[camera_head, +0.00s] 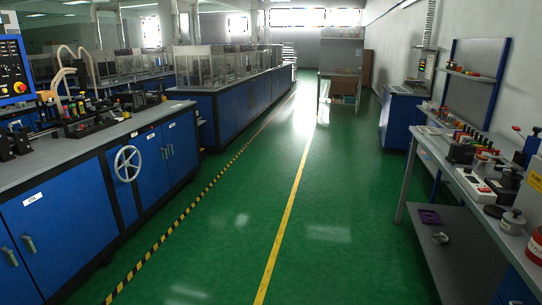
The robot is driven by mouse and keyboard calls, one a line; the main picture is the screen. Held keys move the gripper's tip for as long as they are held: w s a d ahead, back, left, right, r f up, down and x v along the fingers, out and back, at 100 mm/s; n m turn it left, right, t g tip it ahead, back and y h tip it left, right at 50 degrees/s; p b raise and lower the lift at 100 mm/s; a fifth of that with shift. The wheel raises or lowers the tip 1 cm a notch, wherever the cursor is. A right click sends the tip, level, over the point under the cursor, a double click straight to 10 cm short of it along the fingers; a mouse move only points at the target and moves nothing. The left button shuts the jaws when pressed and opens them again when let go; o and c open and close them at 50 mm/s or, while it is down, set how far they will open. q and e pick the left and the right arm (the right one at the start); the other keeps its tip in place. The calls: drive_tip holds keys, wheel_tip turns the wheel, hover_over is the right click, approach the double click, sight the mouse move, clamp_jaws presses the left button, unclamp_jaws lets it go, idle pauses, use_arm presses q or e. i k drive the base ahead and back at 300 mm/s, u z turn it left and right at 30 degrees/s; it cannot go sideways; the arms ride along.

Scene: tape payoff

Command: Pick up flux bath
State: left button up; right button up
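I cannot tell for certain which thing is the flux bath. A small round grey metal pot with a dark knob on top (513,221) stands on the right workbench (456,172), near its front edge. A red and white can (535,243) is at the right picture edge, partly cut off. A dark round dish (494,211) lies beside the grey pot. Neither of my grippers shows in the head view.
A long blue cabinet bench (150,158) with a handwheel (127,163) runs along the left. Green floor (335,200) lies open between the benches, with a yellow line (286,220). A lower shelf (458,250) under the right bench holds a purple part (429,216).

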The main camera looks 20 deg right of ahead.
sight(479, 157)
drive_tip(key=z, duration=0.3)
drive_tip(key=i, duration=2.65)
drive_tip(key=z, duration=1)
drive_tip(key=i, duration=2)
drive_tip(key=z, duration=2.05)
drive_tip(key=i, duration=0.8)
drive_tip(key=z, duration=0.65)
